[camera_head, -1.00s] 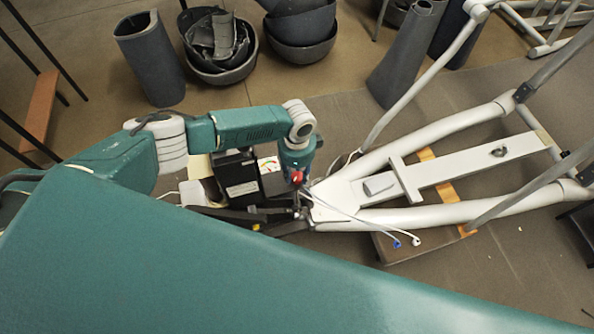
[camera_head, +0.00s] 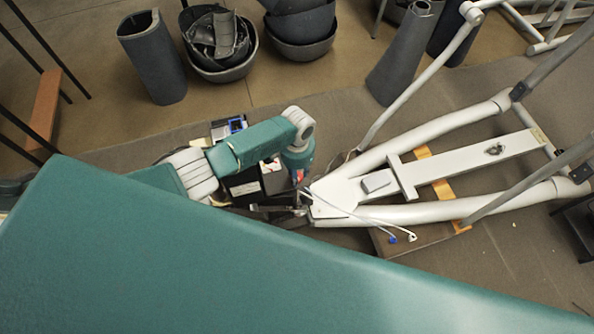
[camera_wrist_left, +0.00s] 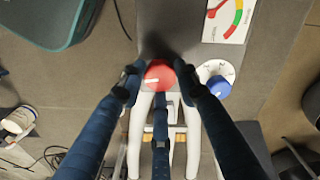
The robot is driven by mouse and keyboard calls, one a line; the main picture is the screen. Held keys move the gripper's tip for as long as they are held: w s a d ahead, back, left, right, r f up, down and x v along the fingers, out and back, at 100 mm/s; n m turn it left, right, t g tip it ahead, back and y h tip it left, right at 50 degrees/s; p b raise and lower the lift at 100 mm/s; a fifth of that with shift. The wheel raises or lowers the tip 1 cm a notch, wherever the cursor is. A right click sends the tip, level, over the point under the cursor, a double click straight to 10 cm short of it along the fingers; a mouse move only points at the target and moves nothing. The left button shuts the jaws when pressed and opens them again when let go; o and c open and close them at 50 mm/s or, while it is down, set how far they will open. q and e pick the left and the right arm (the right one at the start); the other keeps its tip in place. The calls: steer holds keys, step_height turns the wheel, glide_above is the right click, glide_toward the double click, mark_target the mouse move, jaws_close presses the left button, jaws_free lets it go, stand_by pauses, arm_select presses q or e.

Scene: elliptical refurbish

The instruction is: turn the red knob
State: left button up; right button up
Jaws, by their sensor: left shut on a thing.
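The red knob (camera_wrist_left: 159,75) is on the dark grey panel (camera_wrist_left: 170,25) in the left wrist view, with a pale mark at its left side. In the head view a small bit of the red knob (camera_head: 299,176) shows just below my left wrist; the fingertips are hidden there. My right gripper is not in view.
A blue knob (camera_wrist_left: 218,86) on a white dial sits close right of the red one. A coloured gauge (camera_wrist_left: 229,18) is above. White tubular framing (camera_head: 430,215) extends right of the machine. Loose cable ends (camera_head: 412,237) hang nearby. Dark bins (camera_head: 302,25) stand behind.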

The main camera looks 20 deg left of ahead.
arm_select(q)
steer(key=n+p, duration=0.2)
steer(key=n, duration=0.4)
steer(key=shift+r+n, duration=0.1)
steer(key=shift+n, duration=0.2)
steer(key=n+p, duration=0.1)
steer(key=n, duration=0.2)
steer(key=shift+n, duration=1.7)
steer(key=shift+p, duration=0.3)
steer(key=o, duration=1.1)
steer(key=shift+o, duration=0.2)
step_height(320, 180, up, 12)
